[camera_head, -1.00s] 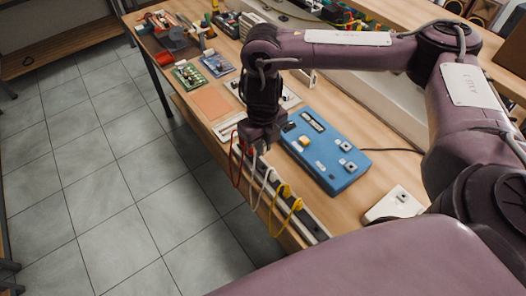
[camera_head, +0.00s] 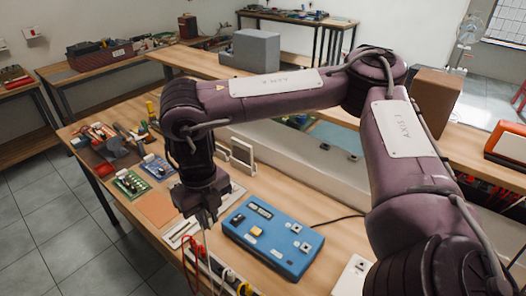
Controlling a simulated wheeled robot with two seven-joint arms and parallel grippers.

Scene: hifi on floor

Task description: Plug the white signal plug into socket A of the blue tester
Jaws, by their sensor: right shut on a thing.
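The blue tester (camera_head: 270,251) lies flat on the bench, with a dark display, a yellow knob and two pale square sockets (camera_head: 297,228) on its right part. The socket letters are too small to read. My right gripper (camera_head: 207,221) points down just left of the tester, apart from its sockets. It is shut on what appears to be the white signal plug, mostly hidden by the fingers. A red cable (camera_head: 184,262) hangs below it at the bench's front edge. My left gripper is not in view.
A dark rail (camera_head: 222,270) with yellow leads runs along the front edge. Green (camera_head: 130,185) and blue (camera_head: 157,167) circuit boards and an orange mat (camera_head: 156,208) lie left. A pale box (camera_head: 352,276) sits right of the tester. A black cable (camera_head: 338,219) runs from the tester's right side.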

